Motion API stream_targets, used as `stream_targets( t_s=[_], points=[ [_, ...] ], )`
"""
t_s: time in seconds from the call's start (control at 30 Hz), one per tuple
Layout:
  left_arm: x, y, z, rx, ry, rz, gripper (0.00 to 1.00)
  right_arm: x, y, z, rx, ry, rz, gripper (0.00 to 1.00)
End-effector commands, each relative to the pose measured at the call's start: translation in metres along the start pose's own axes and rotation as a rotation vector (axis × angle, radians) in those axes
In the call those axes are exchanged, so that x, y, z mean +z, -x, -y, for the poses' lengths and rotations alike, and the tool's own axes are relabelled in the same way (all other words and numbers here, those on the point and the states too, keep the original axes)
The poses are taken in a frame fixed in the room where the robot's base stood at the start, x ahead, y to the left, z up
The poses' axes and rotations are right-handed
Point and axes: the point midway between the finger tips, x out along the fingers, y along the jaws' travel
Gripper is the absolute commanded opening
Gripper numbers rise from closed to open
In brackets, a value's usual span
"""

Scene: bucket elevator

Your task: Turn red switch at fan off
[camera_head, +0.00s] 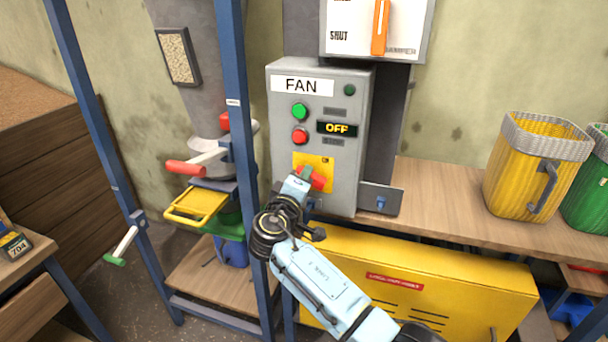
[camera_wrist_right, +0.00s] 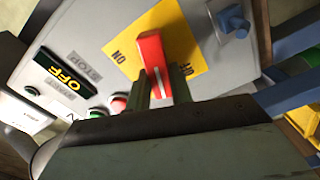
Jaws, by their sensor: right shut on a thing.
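The grey fan control box (camera_head: 349,112) is at the centre of the head view, with a "FAN" label and a display (camera_head: 337,128) reading "OFF". Low on its front is the red rotary switch (camera_head: 318,181) on a yellow plate (camera_head: 301,161). In the right wrist view the red switch (camera_wrist_right: 157,62) stands on the yellow plate (camera_wrist_right: 192,38), between the "ON" and "OFF" marks. My right gripper (camera_head: 305,176) is at the switch, its fingers (camera_wrist_right: 155,90) shut on the red handle. Part of the handle is hidden by the fingers. My left gripper is not in view.
A green button (camera_head: 300,111) and a red button (camera_head: 300,137) sit above the switch. A blue metal frame post (camera_head: 237,120) stands close left of the box. A wooden shelf (camera_head: 440,200) with a yellow bucket (camera_head: 515,185) is on the right. A yellow cabinet (camera_head: 470,290) is below.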

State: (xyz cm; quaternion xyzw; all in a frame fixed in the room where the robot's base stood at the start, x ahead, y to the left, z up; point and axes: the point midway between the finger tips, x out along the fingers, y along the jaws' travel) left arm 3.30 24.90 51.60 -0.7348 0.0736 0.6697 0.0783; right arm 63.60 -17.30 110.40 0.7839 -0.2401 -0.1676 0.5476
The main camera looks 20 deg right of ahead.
Motion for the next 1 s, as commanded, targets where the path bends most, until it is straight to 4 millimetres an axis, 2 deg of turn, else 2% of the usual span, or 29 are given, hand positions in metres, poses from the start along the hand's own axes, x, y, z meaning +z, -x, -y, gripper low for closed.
stream_targets(
  t_s=[0.43, 1.0],
  points=[
    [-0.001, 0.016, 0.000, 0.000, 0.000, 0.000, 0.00, 0.001, 0.001, 0.004, -0.003, 0.295, 0.001, 0.00],
    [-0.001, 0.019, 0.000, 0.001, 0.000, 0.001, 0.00, 0.001, 0.001, 0.006, -0.003, 0.371, 0.001, 0.00]
  ],
)
